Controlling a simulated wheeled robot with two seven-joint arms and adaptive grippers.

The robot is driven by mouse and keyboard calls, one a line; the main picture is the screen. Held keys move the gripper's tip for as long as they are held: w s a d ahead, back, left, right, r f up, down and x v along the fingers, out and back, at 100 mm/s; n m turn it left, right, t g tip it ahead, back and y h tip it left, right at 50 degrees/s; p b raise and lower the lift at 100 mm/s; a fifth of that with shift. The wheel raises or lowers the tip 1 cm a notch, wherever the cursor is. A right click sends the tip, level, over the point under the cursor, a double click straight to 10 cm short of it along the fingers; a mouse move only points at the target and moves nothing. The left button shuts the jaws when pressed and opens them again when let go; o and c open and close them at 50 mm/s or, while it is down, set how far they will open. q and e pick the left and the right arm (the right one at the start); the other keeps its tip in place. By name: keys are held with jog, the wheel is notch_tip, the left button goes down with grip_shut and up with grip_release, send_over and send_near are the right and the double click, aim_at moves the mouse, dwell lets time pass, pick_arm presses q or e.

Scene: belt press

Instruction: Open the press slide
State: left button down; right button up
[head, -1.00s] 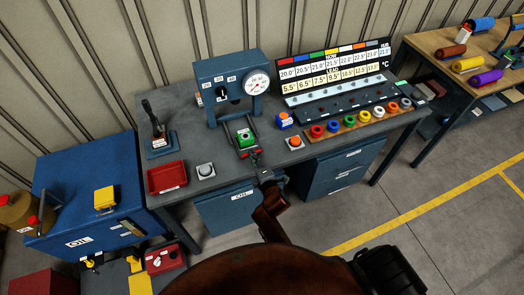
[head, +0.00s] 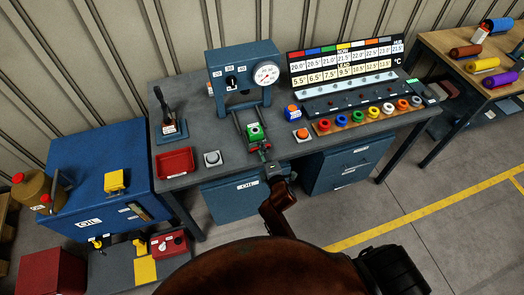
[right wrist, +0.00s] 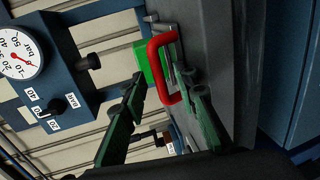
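The press (head: 243,72) is a blue frame with a round gauge, standing on the grey bench. Its slide carries a green block (head: 254,131) and lies at the press's foot, towards the bench's front edge. The slide's red handle (head: 265,148) faces my right gripper (head: 270,158), at the bench's front edge. In the right wrist view, the red handle (right wrist: 172,70) shows between the tips of my right gripper's green fingers (right wrist: 161,78). The fingers are apart, and I see no firm grip on the handle. The green block (right wrist: 150,68) is just behind it. My left gripper is not in view.
A red tray (head: 175,163) and a grey button (head: 212,158) are left of the slide. An orange button (head: 302,134) and a row of coloured rings (head: 357,118) are to its right. A lever (head: 169,115) stands at the back left. Drawers (head: 345,165) are under the bench.

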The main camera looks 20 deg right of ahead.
jog(key=v, duration=1.2)
jog(key=s+f+m+g, duration=0.2)
jog(key=s+f, duration=0.2)
jog(key=f, duration=0.9)
jog(key=s+d+f+m+g+y, duration=0.1)
jog(key=s+f+m+g, duration=0.3)
jog(key=f, duration=0.8)
jog(key=s+f+m+g, duration=0.1)
jog(key=s+f, duration=0.4)
jog(key=f, duration=0.8)
jog(key=s+d+f+m+g, duration=0.2)
jog(key=s+f, duration=0.4)
jog(key=s, duration=0.5)
jog(key=s+d+f+m+g, duration=0.3)
jog(key=s+f, duration=0.4)
jog(key=s, duration=0.5)
jog(key=s+d+f+m+g, duration=0.2)
jog(key=s+d+f+m, duration=0.2)
jog(key=s, duration=0.7)
notch_tip(320, 180, down, 3)
jog(key=shift+s+r+g, duration=0.2)
jog(key=shift+s+g, duration=0.1)
